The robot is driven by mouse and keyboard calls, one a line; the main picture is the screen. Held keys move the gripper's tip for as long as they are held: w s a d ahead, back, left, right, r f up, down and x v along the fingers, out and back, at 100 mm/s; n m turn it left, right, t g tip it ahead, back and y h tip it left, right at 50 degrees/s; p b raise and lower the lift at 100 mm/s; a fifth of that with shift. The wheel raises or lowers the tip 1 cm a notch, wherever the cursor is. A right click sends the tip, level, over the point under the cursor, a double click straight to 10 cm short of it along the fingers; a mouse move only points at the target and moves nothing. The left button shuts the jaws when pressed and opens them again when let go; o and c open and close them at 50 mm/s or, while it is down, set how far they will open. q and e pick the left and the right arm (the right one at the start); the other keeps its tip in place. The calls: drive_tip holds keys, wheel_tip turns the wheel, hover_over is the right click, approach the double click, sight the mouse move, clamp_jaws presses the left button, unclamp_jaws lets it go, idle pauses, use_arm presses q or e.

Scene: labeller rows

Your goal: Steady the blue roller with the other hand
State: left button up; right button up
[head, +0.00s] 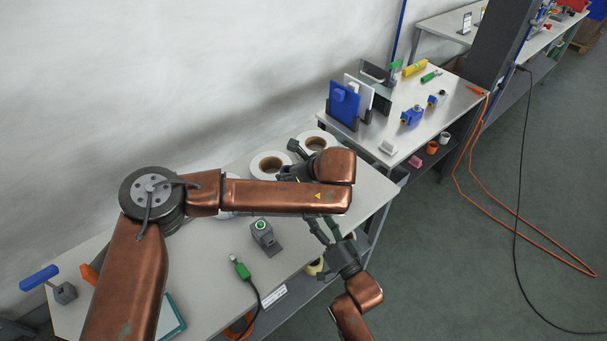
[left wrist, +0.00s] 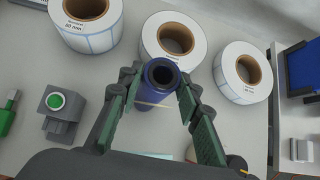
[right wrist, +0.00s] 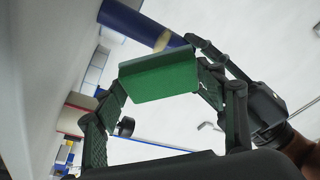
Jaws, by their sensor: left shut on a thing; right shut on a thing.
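The blue roller (left wrist: 158,95), a dark blue cylinder with a hollow end, stands between the fingers of my left gripper (left wrist: 160,88), which is shut on it. In the head view my left gripper (head: 292,168) is partly hidden by its own arm, and I cannot make out the roller there. My right gripper (head: 325,230) is at the table's front edge. In the right wrist view it is shut on a green block (right wrist: 160,80). The blue roller (right wrist: 143,22) shows just beyond the block; I cannot tell whether they touch.
White label rolls (head: 270,165) stand along the back of the table. A grey box with a green button (head: 265,236) and a green connector on a cable (head: 240,267) are nearer the front. A second table (head: 450,105) stands beyond. Open floor lies to the right.

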drive_tip(key=m, duration=0.2)
drive_tip(key=f+m+h, duration=0.1)
drive_tip(key=m, duration=0.1)
drive_tip(key=shift+s+a+f, duration=0.1)
drive_tip(key=shift+s+a, duration=0.05)
drive_tip(key=shift+a, duration=0.15)
drive_tip(key=shift+w+a, duration=0.35)
drive_tip(key=shift+w, duration=0.1)
drive_tip(key=w+a, duration=0.3)
drive_tip(key=shift+w, duration=0.3)
drive_tip(key=shift+w+d+r, duration=0.3)
drive_tip(key=shift+d+r, duration=0.3)
drive_tip(key=shift+r, duration=0.1)
drive_tip(key=shift+f, duration=0.75)
drive_tip(key=shift+w+a, duration=0.35)
drive_tip(key=shift+w, duration=0.1)
